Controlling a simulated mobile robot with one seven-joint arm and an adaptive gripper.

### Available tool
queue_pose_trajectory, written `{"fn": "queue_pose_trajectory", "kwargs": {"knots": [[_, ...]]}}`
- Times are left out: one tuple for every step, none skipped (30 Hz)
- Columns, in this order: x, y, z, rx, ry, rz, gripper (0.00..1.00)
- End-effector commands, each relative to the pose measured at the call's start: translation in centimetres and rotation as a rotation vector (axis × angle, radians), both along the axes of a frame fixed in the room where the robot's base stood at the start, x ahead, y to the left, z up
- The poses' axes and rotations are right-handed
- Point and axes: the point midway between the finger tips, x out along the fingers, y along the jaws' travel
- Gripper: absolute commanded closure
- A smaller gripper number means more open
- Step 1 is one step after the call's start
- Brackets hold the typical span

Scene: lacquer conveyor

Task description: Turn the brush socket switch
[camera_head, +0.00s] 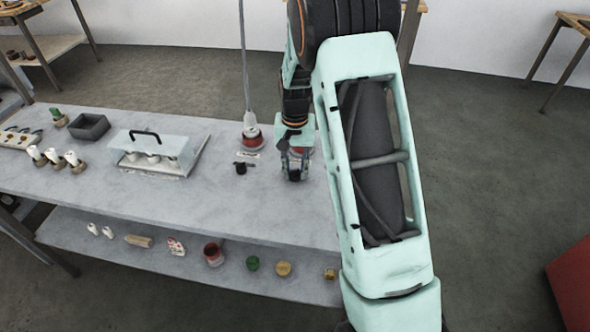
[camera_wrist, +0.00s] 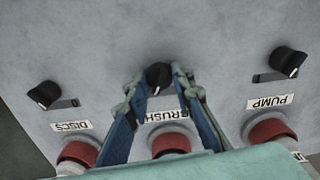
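The brush socket switch is a black knob (camera_wrist: 158,75) above an upside-down BRUSH label (camera_wrist: 167,115) in the wrist view. A pale mark shows on its lower edge. My gripper (camera_wrist: 157,78) has one finger on each side of the knob. The fingers stand apart, with a slight gap seeming to remain at the left one; contact on the right is unclear. In the head view my gripper (camera_head: 294,160) points down over the table's right part, with the dark knob between its fingers. A red-ringed socket (camera_wrist: 170,141) lies just below the label, partly hidden by my gripper.
The PUMP knob (camera_wrist: 288,61) and DISCS knob (camera_wrist: 44,94) flank the brush switch, each with a red-ringed socket. A hanging cable plug (camera_head: 250,122) stands in one socket left of my gripper. A clear-lidded box (camera_head: 152,150) is farther left on the grey table (camera_head: 225,205).

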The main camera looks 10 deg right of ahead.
Motion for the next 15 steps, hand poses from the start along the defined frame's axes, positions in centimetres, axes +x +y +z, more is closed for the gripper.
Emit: {"fn": "queue_pose_trajectory", "kwargs": {"knots": [[0.07, 0.01, 0.08, 0.0, -0.002, -0.001, 0.73], [0.07, 0.01, 0.08, 0.0, -0.002, -0.001, 0.69], [0.06, 0.02, 0.07, 0.001, -0.001, -0.001, 0.65], [0.05, 0.01, 0.06, 0.001, -0.001, -0.001, 0.62], [0.04, 0.01, 0.05, 0.001, -0.001, 0.0, 0.6], [0.04, 0.0, 0.05, 0.001, -0.001, 0.0, 0.6], [0.03, 0.0, 0.04, 0.001, -0.001, 0.0, 0.6], [0.03, 0.0, 0.03, 0.0, -0.001, 0.0, 0.6], [0.02, -0.01, 0.03, 0.0, -0.001, 0.0, 0.6], [0.02, -0.01, 0.02, 0.0, -0.001, 0.0, 0.6], [0.02, -0.01, 0.02, 0.0, -0.001, 0.0, 0.6], [0.02, -0.01, 0.05, 0.0, -0.001, 0.0, 0.6], [0.03, -0.01, 0.13, 0.0, -0.001, 0.001, 0.6], [0.04, 0.0, 0.27, 0.0, -0.001, 0.001, 0.6], [0.05, 0.01, 0.55, 0.001, -0.001, 0.001, 0.6]]}}
